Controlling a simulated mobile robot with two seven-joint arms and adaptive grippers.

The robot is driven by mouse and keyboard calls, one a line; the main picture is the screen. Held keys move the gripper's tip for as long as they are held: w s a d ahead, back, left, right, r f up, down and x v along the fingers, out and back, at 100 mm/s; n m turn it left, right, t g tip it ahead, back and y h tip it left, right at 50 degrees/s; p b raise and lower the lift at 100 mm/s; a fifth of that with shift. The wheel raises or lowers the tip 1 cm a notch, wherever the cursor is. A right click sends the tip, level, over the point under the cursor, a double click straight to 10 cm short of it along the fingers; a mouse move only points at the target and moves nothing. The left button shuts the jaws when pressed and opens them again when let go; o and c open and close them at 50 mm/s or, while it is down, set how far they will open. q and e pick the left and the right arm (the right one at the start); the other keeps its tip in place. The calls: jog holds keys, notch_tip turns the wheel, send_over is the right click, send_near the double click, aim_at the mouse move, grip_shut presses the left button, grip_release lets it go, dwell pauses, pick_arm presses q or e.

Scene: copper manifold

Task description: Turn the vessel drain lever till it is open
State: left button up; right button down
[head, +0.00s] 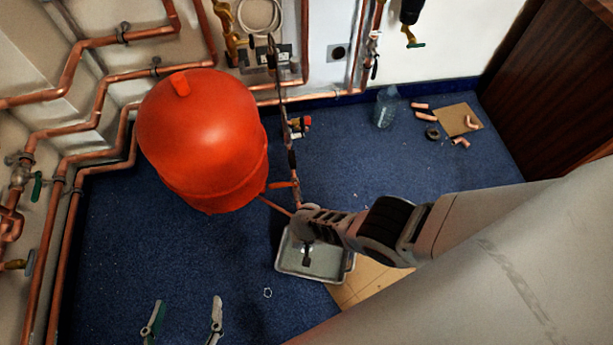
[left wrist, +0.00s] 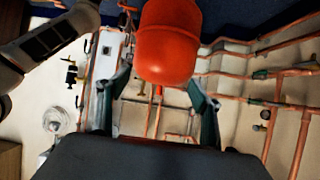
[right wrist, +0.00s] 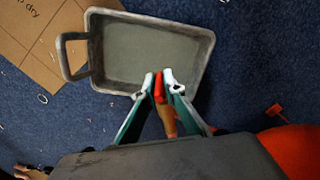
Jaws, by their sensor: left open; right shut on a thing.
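The red vessel (head: 203,140) stands on the blue floor, and a thin copper pipe runs from its lower right side to my right gripper (head: 303,222). In the right wrist view the fingers are shut on a small red lever (right wrist: 158,88), seen above the grey tray. I take this for the drain lever; the gripper hides it in the head view, and I cannot tell its angle to the pipe. My left gripper (head: 187,307) is open and empty, low in the head view, apart from the vessel. The left wrist view shows the vessel (left wrist: 168,45) beyond its spread fingers.
The grey tray (head: 284,264) lies on the floor under my right gripper, partly on cardboard (head: 366,279). Another red lever (right wrist: 275,109) shows near the vessel. Copper pipes (head: 100,95) line the left wall. A clear bottle (head: 386,107) stands behind. The floor left of the tray is mostly clear.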

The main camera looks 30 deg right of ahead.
jog(key=shift+s+a+f, duration=0.1)
jog(key=shift+s+f, duration=0.05)
jog(key=shift+s, duration=0.2)
jog(key=c, duration=2.1)
grip_release()
jog(key=shift+c, duration=0.2)
jog(key=shift+w, duration=0.15)
jog(key=shift+w, duration=0.1)
